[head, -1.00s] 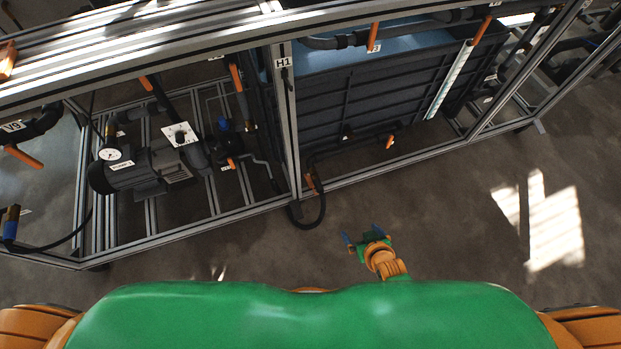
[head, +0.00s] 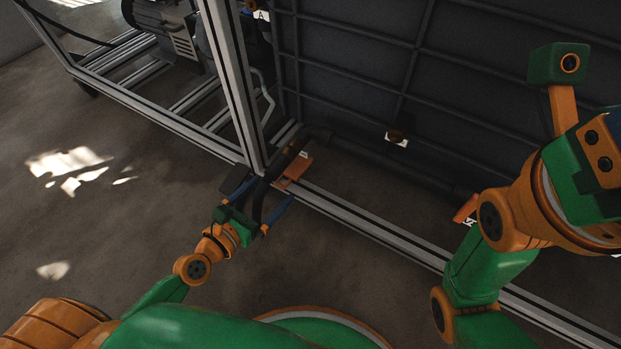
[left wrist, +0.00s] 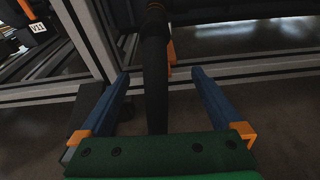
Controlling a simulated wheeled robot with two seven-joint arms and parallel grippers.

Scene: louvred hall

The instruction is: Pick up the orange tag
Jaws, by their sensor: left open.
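An orange tag-like piece (head: 297,168) is at the lower rail of the metal frame, beside the upright post and a black hose. It also shows in the left wrist view (left wrist: 171,53), mostly hidden behind the hose. My left gripper (head: 262,190) is open at the foot of the post, its blue fingers apart. In the left wrist view the gripper (left wrist: 158,72) has the black hose (left wrist: 155,85) running between its fingers, and the orange piece is beyond the fingertips. My right arm (head: 520,205) is at the right; its fingers are not clearly visible.
The upright post (head: 234,85) and lower rail (head: 375,228) are close to my left gripper. A dark ribbed tank (head: 350,60) stands behind them. Another orange handle (head: 466,208) is near my right arm. The floor at left (head: 100,220) is clear.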

